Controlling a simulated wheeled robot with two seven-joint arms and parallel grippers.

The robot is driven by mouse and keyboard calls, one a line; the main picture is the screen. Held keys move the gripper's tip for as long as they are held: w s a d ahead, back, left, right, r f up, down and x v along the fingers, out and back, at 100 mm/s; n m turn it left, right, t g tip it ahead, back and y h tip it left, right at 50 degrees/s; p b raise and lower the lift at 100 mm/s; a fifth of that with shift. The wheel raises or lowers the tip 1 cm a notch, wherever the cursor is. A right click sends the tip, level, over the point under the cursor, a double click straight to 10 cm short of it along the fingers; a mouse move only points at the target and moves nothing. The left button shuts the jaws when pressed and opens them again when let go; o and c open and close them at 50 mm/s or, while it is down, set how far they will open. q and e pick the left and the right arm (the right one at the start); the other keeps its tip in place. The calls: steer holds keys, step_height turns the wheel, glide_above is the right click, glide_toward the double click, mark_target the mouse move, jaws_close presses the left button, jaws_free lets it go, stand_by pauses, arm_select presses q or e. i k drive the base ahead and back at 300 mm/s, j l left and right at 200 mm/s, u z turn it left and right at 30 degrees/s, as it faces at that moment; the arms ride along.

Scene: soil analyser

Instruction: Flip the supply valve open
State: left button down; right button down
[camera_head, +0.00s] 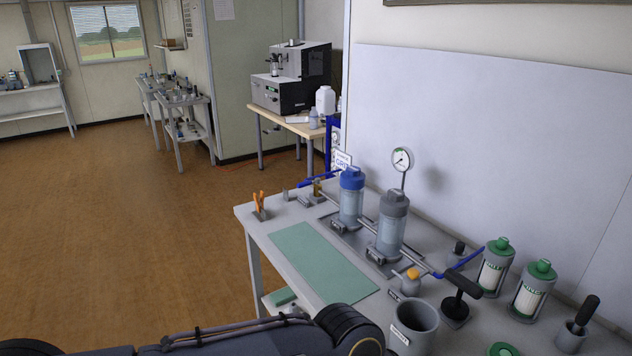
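A small brass-coloured fitting (317,187) sits on the pipe at the far left end of the filter line, beside a blue line (322,178). It looks like a valve, but it is too small to tell whether its lever is open or closed. The line runs through a blue-capped filter housing (351,198) and a grey-capped filter housing (391,226). A second blue line (465,259) is at its right end. A dark arm link of mine crosses the bottom of the view. Neither gripper shows.
The grey bench (262,228) carries a green mat (322,263) with clear room on it. A pressure gauge (402,159) stands behind the housings. A grey cup (413,327), a black T-handle (461,285) and green-capped canisters (496,266) crowd the right. Orange-handled tool (261,204) stands left.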

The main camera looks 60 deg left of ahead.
mark_target(317, 180)
steer(key=j+u, duration=0.1)
steer(key=u, duration=0.3)
steer(key=j+u, duration=0.15)
steer(key=u, duration=0.3)
steer(key=j+u, duration=0.15)
steer(key=u, duration=0.25)
steer(key=j+u, duration=0.15)
steer(key=u, duration=0.3)
steer(key=i+j, duration=0.1)
steer(key=j, duration=0.4)
steer(key=i+j, duration=0.1)
steer(key=j, duration=0.45)
steer(key=i+j+u, duration=0.1)
steer(key=i+j, duration=0.65)
steer(key=i+j+u, duration=0.1)
steer(key=i+j, duration=0.6)
steer(key=i, duration=0.15)
